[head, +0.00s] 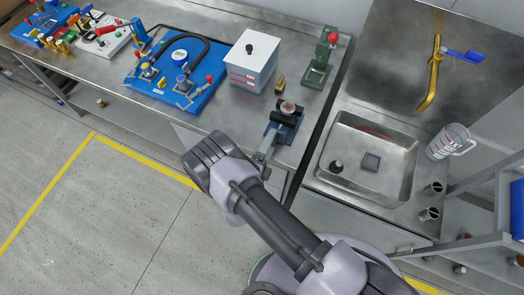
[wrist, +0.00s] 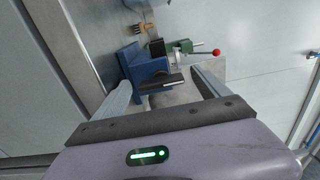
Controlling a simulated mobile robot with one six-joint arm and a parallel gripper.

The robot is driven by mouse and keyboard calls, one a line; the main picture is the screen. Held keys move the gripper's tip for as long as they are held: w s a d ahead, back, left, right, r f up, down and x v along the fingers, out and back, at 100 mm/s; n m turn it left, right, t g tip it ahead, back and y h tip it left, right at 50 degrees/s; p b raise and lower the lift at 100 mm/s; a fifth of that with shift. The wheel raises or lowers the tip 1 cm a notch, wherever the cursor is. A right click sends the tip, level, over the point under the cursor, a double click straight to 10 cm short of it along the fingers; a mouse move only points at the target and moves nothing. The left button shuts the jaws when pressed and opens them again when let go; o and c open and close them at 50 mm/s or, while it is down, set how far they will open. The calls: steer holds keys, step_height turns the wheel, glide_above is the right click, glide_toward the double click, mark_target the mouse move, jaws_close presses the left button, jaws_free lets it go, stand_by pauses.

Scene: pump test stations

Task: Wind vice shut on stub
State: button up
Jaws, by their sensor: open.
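The blue vice (head: 283,129) sits near the front edge of the steel bench, close to its right end. A brownish round stub (head: 289,107) shows at its top between dark jaws; I cannot tell how tightly they close on it. In the wrist view the vice (wrist: 146,68) lies ahead of my gripper (wrist: 162,82). A dark bar (wrist: 165,84), perhaps the vice's handle, shows between my fingers. My gripper is open, one finger on each side, and holds nothing. In the head view my gripper (head: 267,147) is just in front of the vice, partly hiding its near side.
A white box (head: 247,70) and a green press with a red knob (head: 320,62) stand behind the vice. A blue pump board (head: 172,90) is to the left. A sink (head: 345,185) is to the right.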

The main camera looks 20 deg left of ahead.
steer(key=s+a, duration=0.1)
steer(key=s, duration=1.5)
steer(key=shift+s, duration=0.4)
steer(key=shift+a, duration=0.1)
